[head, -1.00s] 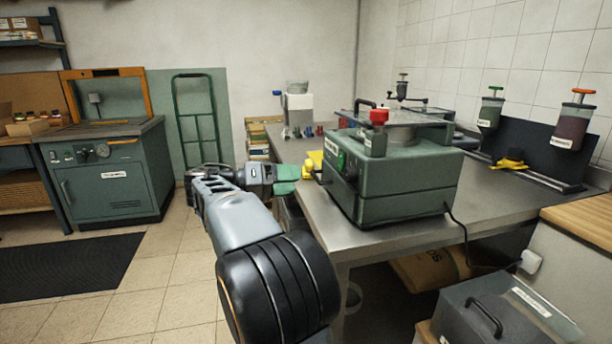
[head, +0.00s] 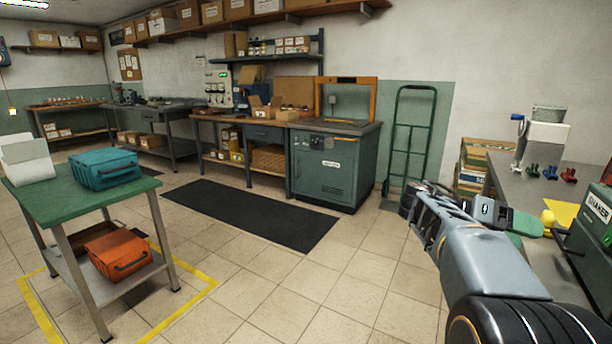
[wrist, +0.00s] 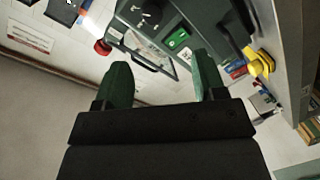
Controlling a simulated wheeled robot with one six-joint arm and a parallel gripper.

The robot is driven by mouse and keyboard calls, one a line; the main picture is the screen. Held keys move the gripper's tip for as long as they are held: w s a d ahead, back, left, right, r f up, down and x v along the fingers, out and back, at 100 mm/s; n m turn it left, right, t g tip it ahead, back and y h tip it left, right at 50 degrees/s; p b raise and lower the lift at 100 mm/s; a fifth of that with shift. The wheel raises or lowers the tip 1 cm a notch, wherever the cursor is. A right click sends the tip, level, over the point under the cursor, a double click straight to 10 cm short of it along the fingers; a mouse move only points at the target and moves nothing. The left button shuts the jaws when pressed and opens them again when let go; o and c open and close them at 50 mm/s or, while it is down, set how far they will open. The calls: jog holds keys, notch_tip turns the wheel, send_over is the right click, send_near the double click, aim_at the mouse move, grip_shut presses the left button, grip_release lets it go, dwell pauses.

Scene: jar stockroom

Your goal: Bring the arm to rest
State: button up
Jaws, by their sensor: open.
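My arm reaches out on the right of the head view, toward the steel workbench (head: 487,212). My gripper (wrist: 160,85) shows in the wrist view with its two green fingers wide apart and nothing between them. The dark green shaker machine (head: 595,225) stands on the bench at the right edge, cut off by the frame. In the wrist view the machine (wrist: 215,50) with its lit green switch lies beyond the fingers. I cannot tell the exact gap between them.
A green-topped cart (head: 60,198) with a teal case (head: 105,170) and an orange case (head: 117,254) stands at left inside yellow floor tape. A black mat (head: 245,215), a grey-green cabinet (head: 330,175) and a green hand truck (head: 410,140) are behind. The tiled floor between is clear.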

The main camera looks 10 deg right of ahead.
jog(key=s+a+r+n+t+y+p, duration=0.1)
jog(key=a+n+t+y+p, duration=0.3)
jog(key=a+p, duration=0.4)
jog(key=s+a+r+n+t+y+p, duration=0.2)
jog(key=a+r+n+t+y+p, duration=0.2)
jog(key=a+p, duration=0.5)
jog(key=s+a+r+n+t+y+p, duration=0.2)
jog(key=a+r+n+t+y+p, duration=0.1)
jog(key=a+p, duration=0.6)
jog(key=n+t+y+p, duration=0.1)
jog(key=n+y+p, duration=0.1)
jog(key=y, duration=0.1)
jog(key=shift+a+r+n, duration=0.15)
jog(key=shift+r+n, duration=0.05)
jog(key=shift+n, duration=0.1)
jog(key=shift+c, duration=0.3)
